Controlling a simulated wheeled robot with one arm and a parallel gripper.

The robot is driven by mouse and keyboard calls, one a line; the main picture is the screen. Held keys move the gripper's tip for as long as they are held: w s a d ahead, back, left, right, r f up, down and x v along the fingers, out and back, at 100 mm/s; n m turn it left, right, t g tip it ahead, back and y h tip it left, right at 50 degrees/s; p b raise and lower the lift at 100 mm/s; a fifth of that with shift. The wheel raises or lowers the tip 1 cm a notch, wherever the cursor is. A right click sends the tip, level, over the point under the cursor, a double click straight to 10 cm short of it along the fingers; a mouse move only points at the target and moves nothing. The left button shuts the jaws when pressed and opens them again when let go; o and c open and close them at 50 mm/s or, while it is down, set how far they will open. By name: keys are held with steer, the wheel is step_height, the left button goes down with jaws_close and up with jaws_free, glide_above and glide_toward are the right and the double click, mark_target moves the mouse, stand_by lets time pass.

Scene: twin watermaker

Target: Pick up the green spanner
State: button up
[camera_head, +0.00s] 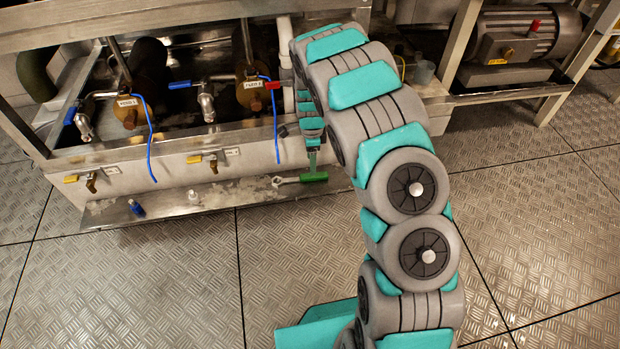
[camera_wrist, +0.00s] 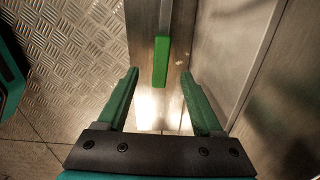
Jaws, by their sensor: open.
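The green spanner (camera_head: 314,177) lies on the low metal ledge in front of the machine in the head view. Its green handle is on the right and a bare metal jaw (camera_head: 277,181) points left. In the wrist view its green handle (camera_wrist: 161,62) lies ahead of my gripper, roughly between the lines of the fingers. My gripper (camera_wrist: 161,82) is open and empty, with one green finger on each side. In the head view my gripper (camera_head: 312,155) is seen small, just above the spanner's handle. Whether the fingertips reach down beside the handle cannot be told.
The metal ledge (camera_head: 160,215) carries a small blue item (camera_head: 136,207) and a pale fitting (camera_head: 193,196). The machine's front wall (camera_wrist: 226,60) rises close beside my right finger in the wrist view. Valves with blue tubes stand above. The checker-plate floor (camera_head: 170,285) is clear.

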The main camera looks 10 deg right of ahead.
mark_target(300, 178)
step_height(300, 178, down, 7)
steer(key=shift+w+r+b, duration=0.1)
steer(key=shift+b, duration=0.3)
jaws_close()
stand_by(0.5)
stand_by(0.9)
